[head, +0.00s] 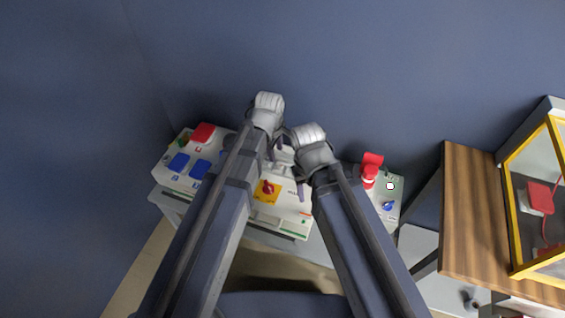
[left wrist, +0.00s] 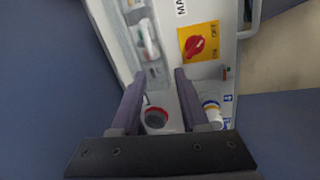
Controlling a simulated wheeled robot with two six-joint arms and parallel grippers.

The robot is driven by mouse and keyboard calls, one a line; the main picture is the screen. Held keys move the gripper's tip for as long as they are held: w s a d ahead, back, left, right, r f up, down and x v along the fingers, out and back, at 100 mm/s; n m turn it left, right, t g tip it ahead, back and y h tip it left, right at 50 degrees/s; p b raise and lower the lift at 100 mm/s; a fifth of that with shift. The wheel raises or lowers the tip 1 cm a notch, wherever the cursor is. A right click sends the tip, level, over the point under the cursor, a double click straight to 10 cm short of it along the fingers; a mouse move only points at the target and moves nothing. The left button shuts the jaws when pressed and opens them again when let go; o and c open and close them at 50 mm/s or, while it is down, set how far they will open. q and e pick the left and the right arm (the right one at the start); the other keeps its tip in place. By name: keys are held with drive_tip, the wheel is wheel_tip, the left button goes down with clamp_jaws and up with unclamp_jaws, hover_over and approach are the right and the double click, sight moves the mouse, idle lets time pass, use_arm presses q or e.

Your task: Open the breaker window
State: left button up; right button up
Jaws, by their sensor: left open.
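The breaker window (left wrist: 140,32) is a pale, see-through panel on the white control box, at the upper left of the left wrist view. A light toggle shows in it; I cannot tell whether the window is shut. In the head view my arms partly cover that area. My left gripper (left wrist: 160,73) is open and empty, its dark fingertips over the box near the lower end of the window. In the head view my left gripper (head: 275,148) hangs over the middle box. My right gripper (head: 301,188) is small and partly hidden beside it; its jaws are unclear.
A yellow plate with a red rotary switch (left wrist: 200,42) lies right of the window. Blue sockets (head: 180,162) sit at left, and a red plug (head: 370,170) at right. A wooden table (head: 472,215) stands farther right.

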use_arm(q)
drive_tip(key=shift+d+n, duration=0.8)
drive_tip(key=shift+n, duration=0.1)
drive_tip(key=b, duration=0.8)
hover_over(283, 160)
drive_tip(key=s, duration=0.4)
wheel_tip(283, 160, down, 8)
drive_tip(key=shift+r, duration=0.15)
use_arm(e)
wheel_tip(283, 160, down, 8)
drive_tip(key=shift+r, duration=0.1)
use_arm(q)
drive_tip(key=shift+r, duration=0.1)
drive_tip(key=shift+c, duration=0.4)
use_arm(e)
drive_tip(key=shift+s+r, duration=0.1)
use_arm(q)
clamp_jaws()
